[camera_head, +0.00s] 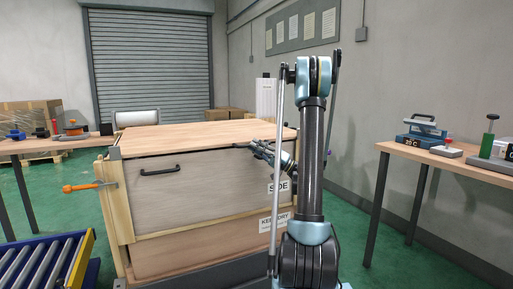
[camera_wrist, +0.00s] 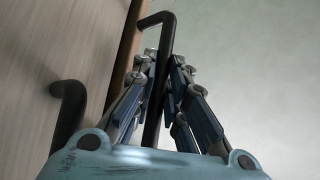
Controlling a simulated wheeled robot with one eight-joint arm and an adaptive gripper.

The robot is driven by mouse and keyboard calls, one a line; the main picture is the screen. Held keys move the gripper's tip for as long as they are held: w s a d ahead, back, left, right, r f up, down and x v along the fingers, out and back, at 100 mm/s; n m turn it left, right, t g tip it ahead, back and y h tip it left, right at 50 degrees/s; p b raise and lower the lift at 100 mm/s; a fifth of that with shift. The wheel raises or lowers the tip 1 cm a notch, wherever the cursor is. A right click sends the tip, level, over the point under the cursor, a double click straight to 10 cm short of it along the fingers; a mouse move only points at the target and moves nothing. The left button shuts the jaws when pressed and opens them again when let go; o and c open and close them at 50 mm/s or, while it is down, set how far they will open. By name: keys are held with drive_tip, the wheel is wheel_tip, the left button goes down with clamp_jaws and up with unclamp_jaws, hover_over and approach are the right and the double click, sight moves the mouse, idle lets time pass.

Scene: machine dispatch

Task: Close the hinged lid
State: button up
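A large wooden crate stands in the middle of the head view, with its flat wooden lid (camera_head: 205,134) on top looking level; I cannot tell whether a gap is left under it. The front panel (camera_head: 200,185) carries a black handle (camera_head: 160,170) at its left. My gripper (camera_head: 248,148) is at the upper right of the front, near the lid's front edge. In the wrist view a black bar handle (camera_wrist: 166,38) runs between my fingers (camera_wrist: 165,66), which look closed in on it from both sides. Their exact contact is partly hidden.
An orange-handled clamp (camera_head: 84,187) sticks out at the crate's left. A roller conveyor (camera_head: 50,265) lies at front left. Tables with tools stand at left (camera_head: 40,146) and right (camera_head: 460,160). Green floor is open between the crate and the right table.

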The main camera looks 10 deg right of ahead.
drive_tip(key=o, duration=0.4)
drive_tip(key=shift+w+a+f, duration=0.1)
drive_tip(key=shift+w+f, duration=0.2)
drive_tip(key=shift+f, duration=0.1)
drive_tip(key=shift+o, duration=0.2)
drive_tip(key=shift+w, duration=0.2)
drive_tip(key=shift+s, duration=0.15)
drive_tip(key=v, duration=1.2)
